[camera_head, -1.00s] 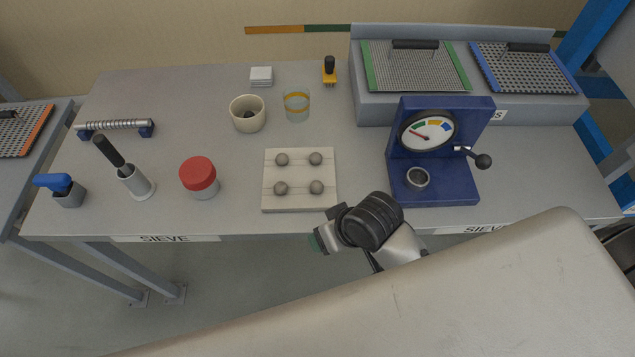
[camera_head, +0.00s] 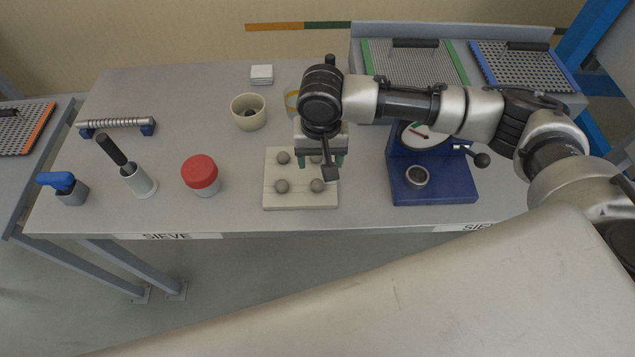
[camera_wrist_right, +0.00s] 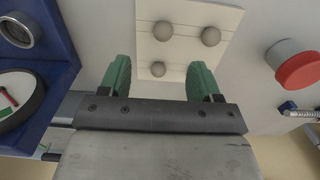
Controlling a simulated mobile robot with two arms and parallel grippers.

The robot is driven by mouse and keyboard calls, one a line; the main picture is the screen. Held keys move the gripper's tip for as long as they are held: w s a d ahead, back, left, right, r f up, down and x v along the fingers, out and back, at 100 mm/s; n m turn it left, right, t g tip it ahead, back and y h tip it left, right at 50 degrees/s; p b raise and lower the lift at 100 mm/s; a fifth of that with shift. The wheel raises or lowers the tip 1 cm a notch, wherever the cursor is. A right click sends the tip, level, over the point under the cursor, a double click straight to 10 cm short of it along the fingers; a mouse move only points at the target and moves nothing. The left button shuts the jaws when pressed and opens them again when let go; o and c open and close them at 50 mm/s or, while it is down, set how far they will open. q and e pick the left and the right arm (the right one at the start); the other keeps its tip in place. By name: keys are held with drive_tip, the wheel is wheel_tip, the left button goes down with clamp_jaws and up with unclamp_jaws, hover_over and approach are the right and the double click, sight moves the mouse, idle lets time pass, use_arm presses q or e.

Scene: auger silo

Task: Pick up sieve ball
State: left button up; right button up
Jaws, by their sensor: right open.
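A pale square tray (camera_head: 300,200) holds several small grey balls. In the head view, the front-left ball (camera_head: 281,186), front-right ball (camera_head: 317,185) and back-left ball (camera_head: 283,157) show clearly; the back-right ball is mostly hidden by my right gripper (camera_head: 320,161). The right gripper is open and empty, with green fingers, above the tray's back-right part. In the right wrist view, the back-right ball (camera_wrist_right: 158,69) appears between the open fingers; both front balls (camera_wrist_right: 163,30) lie beyond, and a finger hides the back-left ball. My left gripper is not in view.
A red-capped jar (camera_head: 200,173) stands left of the tray, and a blue gauge stand (camera_head: 432,185) right. A cream cup (camera_head: 248,112) stands behind it; a glass (camera_head: 291,101) is partly hidden by my arm. Mesh sieves (camera_head: 415,65) sit at the back right.

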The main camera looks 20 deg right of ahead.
sight(318, 182)
wheel_tip(318, 182, down, 5)
drive_tip(key=shift+f+p, duration=0.1)
drive_tip(key=shift+p, duration=0.2)
drive_tip(key=f, duration=0.1)
drive_tip(key=f+p, duration=0.1)
drive_tip(key=f, duration=0.2)
drive_tip(key=shift+w+a+f, duration=0.15)
drive_tip(key=shift+w+a, duration=0.1)
drive_tip(key=shift+f, duration=0.5)
drive_tip(key=c, duration=1)
